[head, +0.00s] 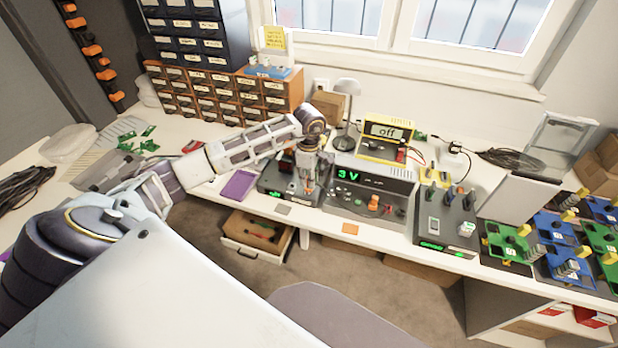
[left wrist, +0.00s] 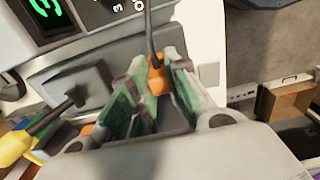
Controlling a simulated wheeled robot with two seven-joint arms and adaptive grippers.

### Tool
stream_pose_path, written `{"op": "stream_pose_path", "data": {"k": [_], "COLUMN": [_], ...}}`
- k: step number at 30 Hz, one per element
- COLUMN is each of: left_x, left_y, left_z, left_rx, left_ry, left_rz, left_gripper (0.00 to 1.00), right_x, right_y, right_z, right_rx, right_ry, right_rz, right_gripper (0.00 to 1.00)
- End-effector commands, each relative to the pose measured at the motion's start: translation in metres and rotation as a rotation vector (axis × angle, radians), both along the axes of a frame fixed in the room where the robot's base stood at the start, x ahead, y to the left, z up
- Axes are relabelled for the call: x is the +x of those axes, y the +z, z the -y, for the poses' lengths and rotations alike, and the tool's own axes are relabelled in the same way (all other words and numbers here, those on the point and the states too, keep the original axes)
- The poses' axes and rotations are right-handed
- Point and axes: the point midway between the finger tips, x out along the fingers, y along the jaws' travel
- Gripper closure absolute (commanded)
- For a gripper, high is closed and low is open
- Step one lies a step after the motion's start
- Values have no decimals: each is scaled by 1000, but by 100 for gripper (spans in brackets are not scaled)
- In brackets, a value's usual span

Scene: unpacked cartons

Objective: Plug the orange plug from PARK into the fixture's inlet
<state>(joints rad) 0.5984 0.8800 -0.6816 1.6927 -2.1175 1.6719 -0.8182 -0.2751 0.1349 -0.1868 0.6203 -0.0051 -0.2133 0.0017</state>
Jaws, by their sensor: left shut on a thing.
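My left gripper (head: 308,188) points down over the bench, between a dark box with a green display (head: 276,192) and the grey unit reading 3 V (head: 372,177). In the left wrist view its green-padded fingers (left wrist: 156,80) are shut on an orange plug (left wrist: 157,79), from which a dark cable runs upward. The plug is mostly hidden by the gripper in the head view. An orange part (head: 374,203) sits on the front of the 3 V unit. I cannot read a PARK label or make out the inlet. My right gripper is in neither view.
A dark box with switches (head: 446,221) and green and blue fixtures (head: 508,243) are to the right. A purple pad (head: 238,186) lies left. An open drawer (head: 256,238) juts below the bench edge.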

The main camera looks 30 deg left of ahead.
Motion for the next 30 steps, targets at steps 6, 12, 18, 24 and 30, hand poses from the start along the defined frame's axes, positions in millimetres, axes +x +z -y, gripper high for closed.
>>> {"op": "stream_pose_path", "data": {"k": [6,12,18,24,30], "left_x": [0,0,0,0,0], "left_y": [0,0,0,0,0], "left_z": [0,0,0,0,0], "left_rx": [0,0,0,0,0], "left_ry": [0,0,0,1,1], "left_rz": [0,0,1,2,1], "left_gripper": [97,97,97,97,97], "right_x": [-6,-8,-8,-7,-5], "right_y": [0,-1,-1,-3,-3], "right_z": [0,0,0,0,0], "right_rx": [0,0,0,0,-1], "right_ry": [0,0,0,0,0], "right_rz": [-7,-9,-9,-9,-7], "right_gripper": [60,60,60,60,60]}}
